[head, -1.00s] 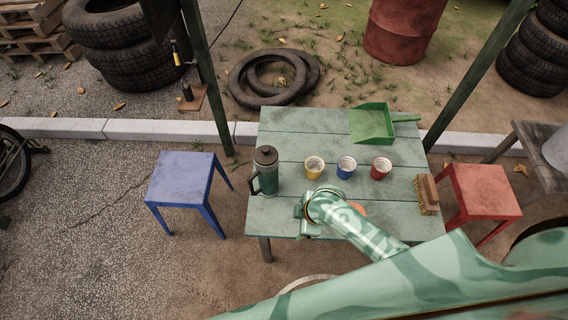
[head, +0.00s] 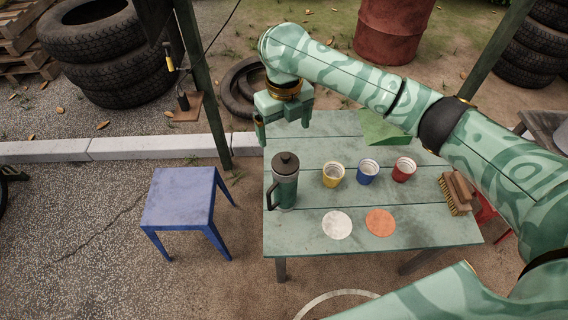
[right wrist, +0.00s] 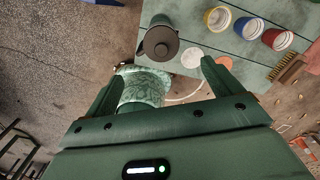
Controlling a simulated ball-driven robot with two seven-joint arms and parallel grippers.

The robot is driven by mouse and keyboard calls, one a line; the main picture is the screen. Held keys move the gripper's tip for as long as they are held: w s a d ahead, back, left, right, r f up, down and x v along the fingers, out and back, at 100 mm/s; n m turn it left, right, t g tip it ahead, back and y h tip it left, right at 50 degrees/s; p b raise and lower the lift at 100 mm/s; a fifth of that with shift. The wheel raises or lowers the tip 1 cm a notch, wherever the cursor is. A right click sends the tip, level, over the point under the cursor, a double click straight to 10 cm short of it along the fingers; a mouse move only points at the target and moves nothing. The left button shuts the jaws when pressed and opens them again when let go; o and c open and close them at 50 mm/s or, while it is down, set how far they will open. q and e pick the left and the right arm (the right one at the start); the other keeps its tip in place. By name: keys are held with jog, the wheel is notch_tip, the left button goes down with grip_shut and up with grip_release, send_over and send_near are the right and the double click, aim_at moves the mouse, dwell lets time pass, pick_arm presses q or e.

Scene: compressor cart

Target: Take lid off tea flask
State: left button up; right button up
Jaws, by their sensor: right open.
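The tea flask (head: 283,191) is dark green with a side handle. It stands upright at the left end of the green table (head: 300,235). Its dark round lid (head: 286,162) with a small knob is on top. My right gripper (head: 284,132) is open and empty, raised above the table, above and behind the flask in the head view. In the right wrist view the lid (right wrist: 161,43) shows from above, beyond the open fingers (right wrist: 160,82) and apart from them. My left gripper is not in view.
Yellow (head: 333,174), blue (head: 368,172) and red (head: 404,169) cups stand right of the flask. A white disc (head: 337,225) and an orange disc (head: 380,222) lie in front. A brush (head: 456,194) and a partly hidden green dustpan (head: 384,130) are on the table. A blue stool (head: 183,198) stands left.

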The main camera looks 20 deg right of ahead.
aim_at(286, 155)
notch_tip(286, 155, down, 6)
jog(key=shift+r+b, duration=0.15)
jog(key=shift+b, duration=0.95)
notch_tip(286, 155, down, 6)
jog(key=b, duration=0.3)
jog(key=shift+d+r+b, duration=0.15)
jog(key=shift+r+b, duration=0.05)
jog(key=shift+b, duration=0.2)
jog(key=shift+r, duration=0.25)
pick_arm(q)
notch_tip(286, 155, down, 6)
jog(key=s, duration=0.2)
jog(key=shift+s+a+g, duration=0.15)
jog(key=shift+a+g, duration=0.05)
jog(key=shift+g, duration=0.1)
pick_arm(e)
jog(key=shift+s, duration=0.1)
jog(key=c, duration=1.1)
